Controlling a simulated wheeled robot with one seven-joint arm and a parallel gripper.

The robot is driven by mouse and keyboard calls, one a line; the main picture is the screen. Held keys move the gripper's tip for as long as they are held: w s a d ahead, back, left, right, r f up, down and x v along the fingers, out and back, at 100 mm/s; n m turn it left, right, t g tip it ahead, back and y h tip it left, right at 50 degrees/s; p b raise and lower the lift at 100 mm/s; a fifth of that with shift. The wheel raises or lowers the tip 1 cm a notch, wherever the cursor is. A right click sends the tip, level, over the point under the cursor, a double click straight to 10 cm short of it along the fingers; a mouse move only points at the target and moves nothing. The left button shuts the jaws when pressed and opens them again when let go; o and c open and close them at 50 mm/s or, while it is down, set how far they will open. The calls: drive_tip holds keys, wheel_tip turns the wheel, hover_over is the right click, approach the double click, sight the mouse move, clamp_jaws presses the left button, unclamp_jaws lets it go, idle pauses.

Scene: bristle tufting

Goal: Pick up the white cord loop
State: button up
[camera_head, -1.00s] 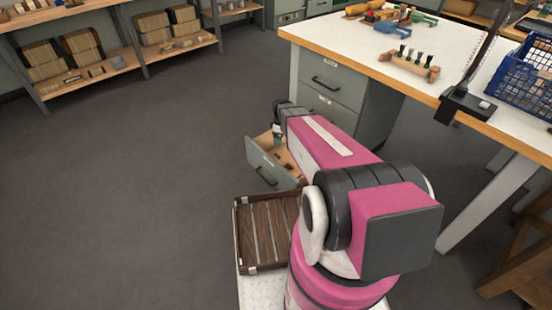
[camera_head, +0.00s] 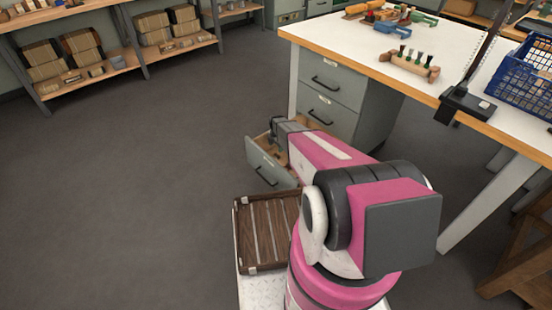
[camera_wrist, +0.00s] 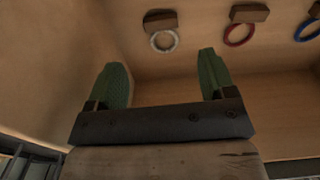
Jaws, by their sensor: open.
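The white cord loop (camera_wrist: 165,51) hangs below a small wooden block on the drawer's inner wall in the wrist view. My gripper (camera_wrist: 163,82) is open, with two green fingers apart and nothing between them. The loop lies beyond the fingertips, roughly centred between them, with a visible gap. In the head view my forearm reaches down to the open lower drawer (camera_head: 265,166) of the grey cabinet; the loop cannot be seen there.
A red loop (camera_wrist: 238,43) and a blue loop (camera_wrist: 307,38) hang from similar blocks to the right. The drawer's wooden side wall (camera_wrist: 50,70) stands close on the left. A slatted wooden tray (camera_head: 266,232) sits beside my arm.

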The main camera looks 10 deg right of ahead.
sight(275, 158)
drive_tip(key=f, duration=0.7)
drive_tip(key=shift+s+a+f, duration=0.3)
drive_tip(key=shift+f, duration=0.05)
drive_tip(key=c, duration=1)
